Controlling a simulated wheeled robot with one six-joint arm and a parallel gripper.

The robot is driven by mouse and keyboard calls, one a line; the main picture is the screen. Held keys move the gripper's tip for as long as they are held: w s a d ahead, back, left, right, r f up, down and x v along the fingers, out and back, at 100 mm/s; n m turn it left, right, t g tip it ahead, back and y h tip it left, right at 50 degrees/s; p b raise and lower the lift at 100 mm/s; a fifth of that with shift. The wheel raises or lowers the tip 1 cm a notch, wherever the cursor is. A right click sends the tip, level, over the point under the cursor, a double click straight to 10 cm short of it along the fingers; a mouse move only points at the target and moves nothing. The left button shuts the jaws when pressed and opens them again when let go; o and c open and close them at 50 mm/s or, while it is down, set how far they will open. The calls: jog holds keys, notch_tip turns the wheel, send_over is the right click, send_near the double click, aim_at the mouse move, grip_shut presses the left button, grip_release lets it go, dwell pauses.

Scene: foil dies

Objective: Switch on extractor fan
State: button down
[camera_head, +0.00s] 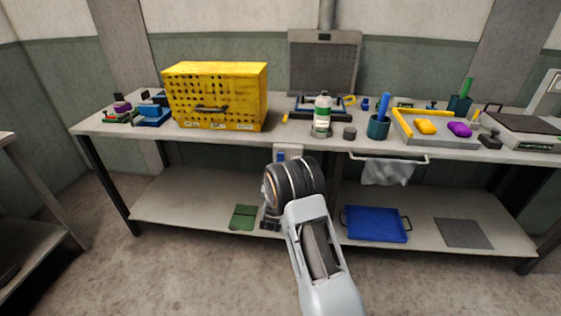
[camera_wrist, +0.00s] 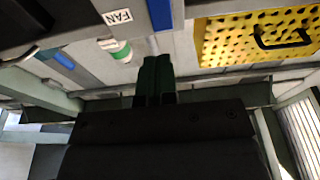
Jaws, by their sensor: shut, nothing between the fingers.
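The extractor fan (camera_head: 325,62) is a grey slatted panel with a duct at the back middle of the bench. A small light plate with a blue part (camera_head: 281,155) is on the bench front below the bottle, partly hidden by my arm. A white label reading FAN (camera_wrist: 117,17) shows at the top of the wrist view; I cannot tell which fitting it belongs to. My gripper (camera_wrist: 155,62) is shut and empty, pointing toward the bench. In the head view my wrist hides its fingertips.
A yellow perforated cabinet (camera_head: 216,97) stands on the bench at left. A green-and-white bottle (camera_head: 322,114) stands in front of the fan. A grey cloth (camera_head: 387,171) hangs from a rail at right. A blue tray (camera_head: 375,224) lies on the lower shelf.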

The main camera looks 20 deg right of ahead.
aim_at(281, 156)
jog(key=x, duration=0.8)
jog(key=shift+a, duration=0.1)
